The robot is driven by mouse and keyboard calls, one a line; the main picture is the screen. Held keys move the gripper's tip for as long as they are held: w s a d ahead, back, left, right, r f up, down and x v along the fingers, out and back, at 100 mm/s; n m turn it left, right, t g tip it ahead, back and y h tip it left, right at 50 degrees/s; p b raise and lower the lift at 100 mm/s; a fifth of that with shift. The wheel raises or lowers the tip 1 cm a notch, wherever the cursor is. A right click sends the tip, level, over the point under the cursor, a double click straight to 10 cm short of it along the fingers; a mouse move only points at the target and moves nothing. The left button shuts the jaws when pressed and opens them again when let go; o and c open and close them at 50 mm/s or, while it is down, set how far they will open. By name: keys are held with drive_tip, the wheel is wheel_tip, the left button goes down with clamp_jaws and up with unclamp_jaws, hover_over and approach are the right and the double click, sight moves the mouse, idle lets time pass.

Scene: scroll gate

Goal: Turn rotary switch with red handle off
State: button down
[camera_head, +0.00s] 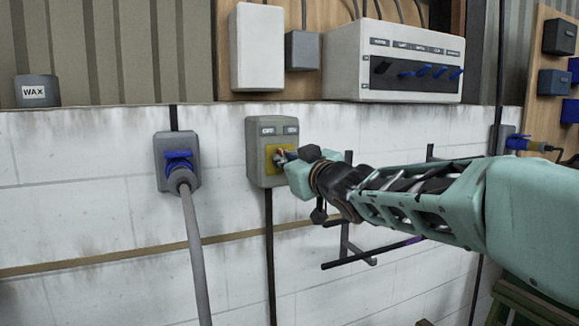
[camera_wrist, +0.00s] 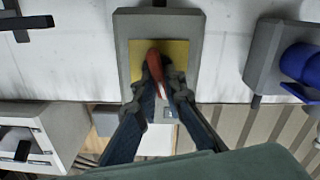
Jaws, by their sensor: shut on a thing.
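The rotary switch is a grey box (camera_head: 261,177) with a yellow plate, mounted on the white wall. Two small labels are at its top; the left one seems to read OFF. In the wrist view, which looks upside down, the box (camera_wrist: 127,60) and yellow plate (camera_wrist: 180,52) fill the upper middle. The red handle (camera_wrist: 155,66) is slightly tilted there. My gripper (camera_wrist: 158,82) has a finger on each side of the handle and is shut on it. In the head view my gripper (camera_head: 289,157) covers most of the handle.
Left of the switch is a grey socket (camera_head: 162,158) with a blue plug and thick hose. Above are a white box (camera_head: 258,48) and a panel (camera_head: 395,60) with blue switches. Dark bars (camera_head: 350,261) stick out behind my arm. A WAX container (camera_head: 38,91) stands far left.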

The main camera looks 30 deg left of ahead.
drive_tip(key=n+b, duration=0.1)
drive_tip(key=n, duration=0.3)
drive_tip(key=shift+s+a+f+n+b, duration=0.1)
drive_tip(key=shift+n+b, duration=0.3)
idle(0.4)
drive_tip(key=c, duration=2)
unclamp_jaws()
drive_tip(key=shift+r, duration=4.95)
